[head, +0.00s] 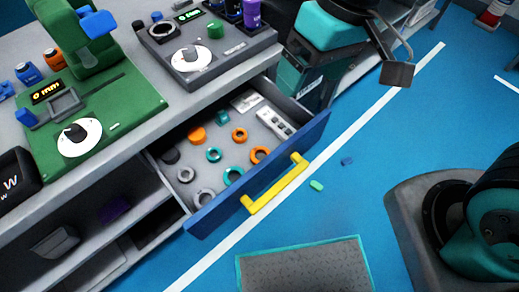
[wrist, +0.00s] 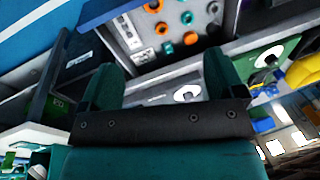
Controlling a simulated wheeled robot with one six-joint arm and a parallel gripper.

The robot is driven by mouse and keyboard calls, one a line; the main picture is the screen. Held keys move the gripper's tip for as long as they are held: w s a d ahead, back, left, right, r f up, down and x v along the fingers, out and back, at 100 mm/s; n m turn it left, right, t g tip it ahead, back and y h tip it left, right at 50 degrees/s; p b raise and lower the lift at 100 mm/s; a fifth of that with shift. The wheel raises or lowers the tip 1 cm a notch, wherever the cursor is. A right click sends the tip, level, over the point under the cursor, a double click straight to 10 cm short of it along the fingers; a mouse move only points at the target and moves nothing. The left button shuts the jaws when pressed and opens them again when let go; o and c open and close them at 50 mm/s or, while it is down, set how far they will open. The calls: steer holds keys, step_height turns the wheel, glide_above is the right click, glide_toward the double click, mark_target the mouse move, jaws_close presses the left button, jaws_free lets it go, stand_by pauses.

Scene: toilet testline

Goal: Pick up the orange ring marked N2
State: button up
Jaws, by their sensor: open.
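Two orange rings lie in the open drawer (head: 318,135) in the head view: an upper one (head: 240,134) and a lower one (head: 259,154). No mark can be read on either, so I cannot tell which is N2. In the wrist view, orange pieces (wrist: 190,38) show in a grey tray-like area near the top, seen from a distance. My gripper (wrist: 165,72) shows in the wrist view with its two teal fingers apart and nothing between them. It is clear of the rings. I cannot make out its fingertips in the head view.
The drawer also holds an orange knob-like piece (head: 197,134), teal rings (head: 214,154), grey rings (head: 205,197) and a grey block (head: 274,121). A yellow handle (head: 275,184) juts from its front. A green device (head: 90,115) stands on the bench. Small pieces lie on the blue floor.

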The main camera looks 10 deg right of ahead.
steer(key=w+a+f+h+b, duration=0.3)
steer(key=a+f, duration=0.4)
steer(key=f, duration=0.6)
glide_above(261, 156)
steer(key=shift+m, duration=0.4)
steer(key=f, duration=1.1)
steer(key=shift+w+f, duration=0.15)
steer(key=shift+w, duration=0.15)
steer(key=shift+s+f, duration=0.2)
steer(key=shift+f, duration=1.25)
steer(key=shift+s+f, duration=0.15)
steer(key=shift+f, duration=1.3)
steer(key=c, duration=1)
steer(key=shift+r, duration=0.1)
